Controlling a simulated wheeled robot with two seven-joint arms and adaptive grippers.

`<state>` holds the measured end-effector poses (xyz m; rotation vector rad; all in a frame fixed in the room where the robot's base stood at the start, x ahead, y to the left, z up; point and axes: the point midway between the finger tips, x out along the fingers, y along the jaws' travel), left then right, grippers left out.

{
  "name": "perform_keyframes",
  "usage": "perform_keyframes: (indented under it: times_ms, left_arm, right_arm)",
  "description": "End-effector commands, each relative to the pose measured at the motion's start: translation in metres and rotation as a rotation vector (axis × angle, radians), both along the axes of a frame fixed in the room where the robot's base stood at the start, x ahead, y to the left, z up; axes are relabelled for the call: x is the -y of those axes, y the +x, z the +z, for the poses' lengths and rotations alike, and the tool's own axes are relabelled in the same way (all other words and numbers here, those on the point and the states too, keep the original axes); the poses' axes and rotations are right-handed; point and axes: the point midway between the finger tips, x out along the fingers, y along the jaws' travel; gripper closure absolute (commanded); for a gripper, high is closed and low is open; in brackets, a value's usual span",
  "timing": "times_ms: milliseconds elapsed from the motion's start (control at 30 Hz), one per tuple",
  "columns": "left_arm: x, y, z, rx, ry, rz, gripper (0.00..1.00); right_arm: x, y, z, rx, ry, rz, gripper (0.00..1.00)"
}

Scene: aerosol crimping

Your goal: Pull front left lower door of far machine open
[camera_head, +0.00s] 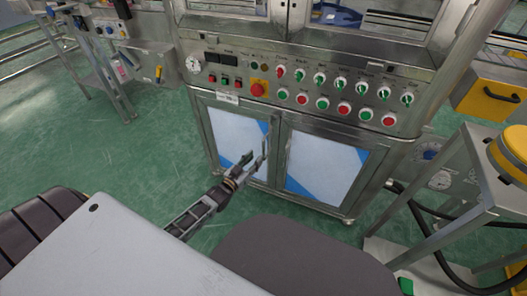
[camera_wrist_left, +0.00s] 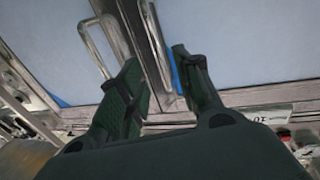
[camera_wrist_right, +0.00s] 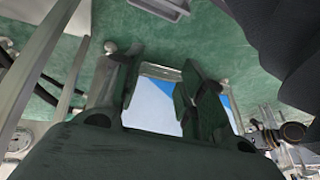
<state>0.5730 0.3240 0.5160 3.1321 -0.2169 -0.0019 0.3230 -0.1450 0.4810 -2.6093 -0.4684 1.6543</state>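The machine's lower cabinet has two doors with pale blue-cornered panels. The front left lower door (camera_head: 239,132) is shut, as is the right lower door (camera_head: 321,167) beside it. My left gripper (camera_head: 252,160) is in front of the left door, at its handle side. In the left wrist view the gripper (camera_wrist_left: 160,80) is open. A thin metal handle (camera_wrist_left: 156,38), on the left door, runs between the fingers, close to the right one; contact cannot be told. The right door's handle (camera_wrist_left: 108,40) is at the left finger. My right gripper (camera_wrist_right: 160,90) is open and empty.
A control panel (camera_head: 300,85) with several buttons and switches is above the doors. A metal stand (camera_head: 480,190) with a gauge and a black hose is at the right. A yellow box (camera_head: 490,92) hangs at the far right. Green floor (camera_head: 150,150) is clear at the left.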

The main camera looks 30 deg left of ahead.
Motion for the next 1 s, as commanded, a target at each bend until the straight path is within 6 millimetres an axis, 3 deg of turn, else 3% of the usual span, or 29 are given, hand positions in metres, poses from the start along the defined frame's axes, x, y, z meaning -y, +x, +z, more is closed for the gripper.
perform_keyframes:
  times_ms: [600,1000]
  left_arm:
    - [0.008,0.056,-0.001,0.002,0.000,0.001,0.66]
    - [0.011,0.074,0.000,0.000,0.000,0.000,0.66]
  right_arm:
    - [-0.010,0.004,-0.040,0.062,0.065,-0.026,0.60]
    - [-0.012,0.005,-0.056,0.088,0.087,-0.039,0.60]
